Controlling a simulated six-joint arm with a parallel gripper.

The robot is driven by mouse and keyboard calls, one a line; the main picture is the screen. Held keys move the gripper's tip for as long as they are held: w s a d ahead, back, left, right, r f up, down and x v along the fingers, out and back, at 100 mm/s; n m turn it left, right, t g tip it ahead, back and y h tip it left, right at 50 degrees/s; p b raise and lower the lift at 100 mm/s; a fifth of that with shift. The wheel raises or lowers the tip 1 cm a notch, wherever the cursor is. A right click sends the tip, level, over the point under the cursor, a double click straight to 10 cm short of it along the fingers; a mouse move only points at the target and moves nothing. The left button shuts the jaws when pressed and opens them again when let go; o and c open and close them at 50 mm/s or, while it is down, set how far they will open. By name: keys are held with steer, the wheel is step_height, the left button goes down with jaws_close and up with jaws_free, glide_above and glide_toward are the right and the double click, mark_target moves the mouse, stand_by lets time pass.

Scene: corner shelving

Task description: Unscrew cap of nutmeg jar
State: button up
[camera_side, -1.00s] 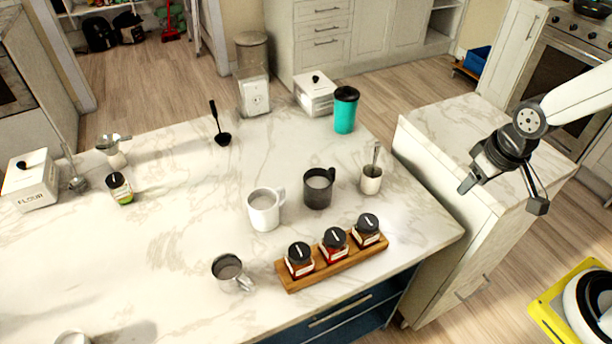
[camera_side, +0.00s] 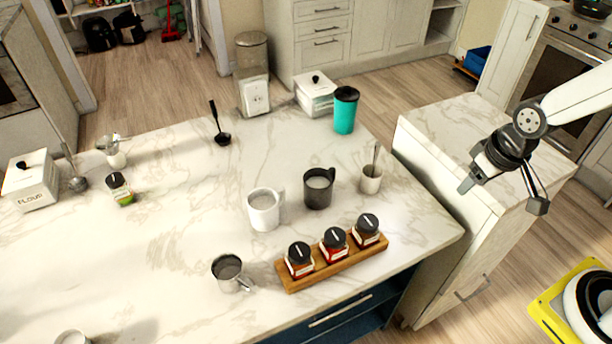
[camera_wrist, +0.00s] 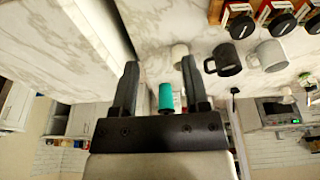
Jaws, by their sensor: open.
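Three spice jars with black caps stand in a row on a wooden rack near the counter's front edge: a left jar (camera_side: 299,261), a middle jar (camera_side: 334,245) and a right jar (camera_side: 367,230). Their labels are too small to read, so I cannot tell which is nutmeg. A separate jar with a dark cap and green contents (camera_side: 119,188) stands at the far left. My gripper (camera_side: 502,193) is open and empty, up in the air right of the counter, well apart from the jars. In the wrist view its two fingers (camera_wrist: 161,80) are spread wide.
The wooden rack (camera_side: 290,286) has a white mug (camera_side: 263,210), a dark mug (camera_side: 318,187) and a small cup (camera_side: 371,180) behind it. A metal cup (camera_side: 228,270) stands left of it. A teal tumbler (camera_side: 345,112) is farther back. A lower cabinet (camera_side: 440,160) stands beside the counter.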

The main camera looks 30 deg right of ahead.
steer(key=shift+o, duration=0.2)
steer(key=o, duration=0.5)
steer(key=w+a+f+m, duration=0.1)
steer(key=w+a+m, duration=0.2)
steer(key=a+m, duration=0.1)
steer(key=w+a+f+m+g, duration=0.1)
steer(key=w+a+f+m, duration=0.1)
steer(key=a+m, duration=0.3)
steer(key=w+a+f+m+g, duration=0.1)
steer(key=w+a+m, duration=0.3)
steer(key=m, duration=0.3)
steer(key=shift+a+f+m, duration=0.15)
steer(key=shift+a+m, duration=0.15)
steer(key=shift+a, duration=0.1)
steer(key=shift+w+a+f+m+g, duration=0.15)
steer(key=shift+a+f+m+g, duration=0.15)
steer(key=shift+a+m, duration=0.35)
